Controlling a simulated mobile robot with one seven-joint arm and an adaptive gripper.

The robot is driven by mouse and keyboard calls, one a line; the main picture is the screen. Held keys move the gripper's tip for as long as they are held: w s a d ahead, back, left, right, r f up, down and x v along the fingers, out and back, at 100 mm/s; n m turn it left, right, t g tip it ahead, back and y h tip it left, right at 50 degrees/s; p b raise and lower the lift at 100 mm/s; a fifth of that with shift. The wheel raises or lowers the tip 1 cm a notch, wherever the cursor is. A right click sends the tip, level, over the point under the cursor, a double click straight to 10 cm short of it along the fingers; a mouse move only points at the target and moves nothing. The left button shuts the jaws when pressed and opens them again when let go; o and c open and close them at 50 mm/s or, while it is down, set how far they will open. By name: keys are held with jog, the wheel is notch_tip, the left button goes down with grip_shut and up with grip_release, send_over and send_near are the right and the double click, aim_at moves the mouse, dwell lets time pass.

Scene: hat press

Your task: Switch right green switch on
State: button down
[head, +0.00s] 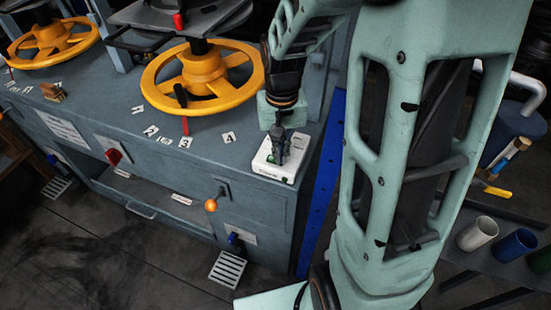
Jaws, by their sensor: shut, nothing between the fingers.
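A small white switch box (284,173) sits at the right front corner of the grey-blue press bench. A small patch of green shows on its top beside my fingers. My gripper (279,158) is directly above the box, pointing down, with its fingers together and empty. The fingers cover much of the box's top, so the switch's position is hidden. I cannot tell whether the fingertips touch it.
A large yellow handwheel (203,78) stands left of my gripper, with another yellow wheel (54,42) further left. Number labels lie on the bench top (105,95). An orange-knobbed lever (211,204) sticks out of the front. Cups (477,233) stand at the right.

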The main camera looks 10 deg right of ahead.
jog(key=shift+r+p, duration=2.8)
jog(key=shift+r, duration=0.65)
